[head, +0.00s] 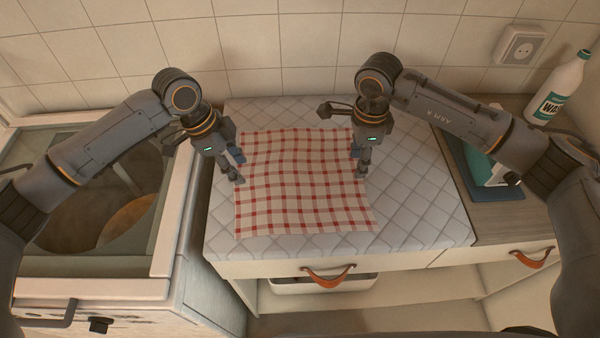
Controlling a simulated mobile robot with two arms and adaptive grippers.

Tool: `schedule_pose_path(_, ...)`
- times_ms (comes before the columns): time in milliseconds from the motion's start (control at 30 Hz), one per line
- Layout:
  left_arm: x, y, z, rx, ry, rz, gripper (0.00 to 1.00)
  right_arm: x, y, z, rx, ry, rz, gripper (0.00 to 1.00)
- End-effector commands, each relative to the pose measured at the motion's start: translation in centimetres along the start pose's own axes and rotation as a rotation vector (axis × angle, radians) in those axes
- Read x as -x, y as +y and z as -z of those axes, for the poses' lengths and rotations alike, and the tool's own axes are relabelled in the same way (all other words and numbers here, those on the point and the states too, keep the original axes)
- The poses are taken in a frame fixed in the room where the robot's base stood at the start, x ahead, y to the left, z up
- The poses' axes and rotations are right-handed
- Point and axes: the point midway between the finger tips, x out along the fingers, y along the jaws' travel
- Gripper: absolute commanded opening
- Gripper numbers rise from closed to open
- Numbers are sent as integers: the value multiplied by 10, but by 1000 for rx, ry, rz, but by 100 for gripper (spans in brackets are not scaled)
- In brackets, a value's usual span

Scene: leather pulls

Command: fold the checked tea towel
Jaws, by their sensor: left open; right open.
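The red-and-cream checked tea towel (300,195) lies spread out flat on the quilted pale mat (420,200), with slight ripples. My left gripper (238,168) is open at the towel's left edge, its fingers over or beside that edge. My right gripper (360,163) is open at the towel's right edge, in its upper half. I cannot tell whether either gripper's fingertips touch the cloth. The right gripper hides a small part of the towel's right edge.
At the right are a white bottle (560,88), a teal-and-white container (485,168) on a dark blue board (490,187), and a wall socket (519,45). Drawers with leather pulls (328,277) sit below the front edge.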

Motion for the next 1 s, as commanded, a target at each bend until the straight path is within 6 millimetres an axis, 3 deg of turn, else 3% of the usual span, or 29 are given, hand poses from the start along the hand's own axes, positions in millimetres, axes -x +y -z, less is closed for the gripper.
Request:
schedule_pose_path(200, -19, 0, -6, 0, 0, 0, 43, -20, 0, 0, 1, 0, -1, 43)
schedule_pose_path(700, -26, 0, -8, 0, 0, 1, 43, -27, 0, 0, 1, 0, 0, 43)
schedule_pose_path(1000, -25, 0, -8, 0, -1, 0, 13, -26, 0, 0, 1, 1, 0, 13)
